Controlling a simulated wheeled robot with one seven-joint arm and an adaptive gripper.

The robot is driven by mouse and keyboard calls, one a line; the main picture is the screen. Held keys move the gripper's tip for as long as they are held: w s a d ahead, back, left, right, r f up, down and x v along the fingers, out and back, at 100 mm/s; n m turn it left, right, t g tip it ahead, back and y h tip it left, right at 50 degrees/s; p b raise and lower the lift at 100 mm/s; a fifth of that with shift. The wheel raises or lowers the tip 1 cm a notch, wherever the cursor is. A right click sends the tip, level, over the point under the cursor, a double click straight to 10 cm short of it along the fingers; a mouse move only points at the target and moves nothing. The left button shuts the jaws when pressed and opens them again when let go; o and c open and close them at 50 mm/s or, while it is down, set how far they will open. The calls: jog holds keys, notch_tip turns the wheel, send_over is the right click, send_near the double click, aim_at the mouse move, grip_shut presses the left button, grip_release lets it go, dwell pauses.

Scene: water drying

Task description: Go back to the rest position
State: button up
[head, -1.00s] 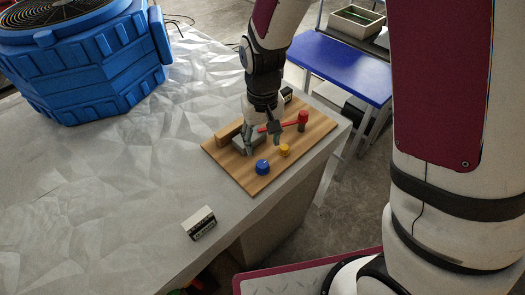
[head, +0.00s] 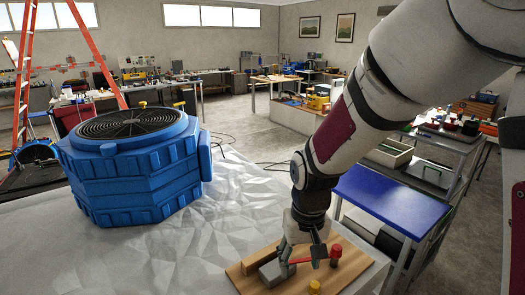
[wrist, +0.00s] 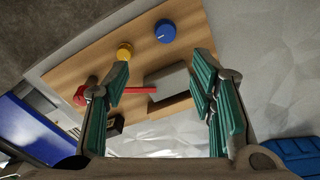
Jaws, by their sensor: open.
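My gripper (head: 302,252) is over the wooden board at the lower right of the head view. In the wrist view its teal-padded fingers (wrist: 165,100) are spread wide with nothing held between them. The wooden board (wrist: 72,72) carries a grey block (wrist: 168,82), a red lever (wrist: 138,90), a yellow knob (wrist: 124,52) and a blue knob (wrist: 165,31). The lever's red end (head: 335,252) stands right of the gripper in the head view. The fingers partly hide the block and lever there.
A large blue fan unit (head: 140,180) stands on the grey faceted table (head: 175,265) at left. A blue-topped table (head: 392,198) stands right of my arm. An orange ladder (head: 85,50) and workbenches are farther back. The table between fan and board is clear.

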jog(key=s+d+r+t+b, duration=0.1)
jog(key=s+d+r+t, duration=0.1)
jog(key=s+d+r, duration=0.3)
jog(key=s+d+r+m+t, duration=0.1)
jog(key=s+d+r+t, duration=0.2)
jog(key=s+r, duration=0.6)
notch_tip(320, 180, up, 3)
jog(key=shift+s+d+r+b, duration=0.15)
jog(key=shift+d+b, duration=0.25)
jog(key=shift+d, duration=0.55)
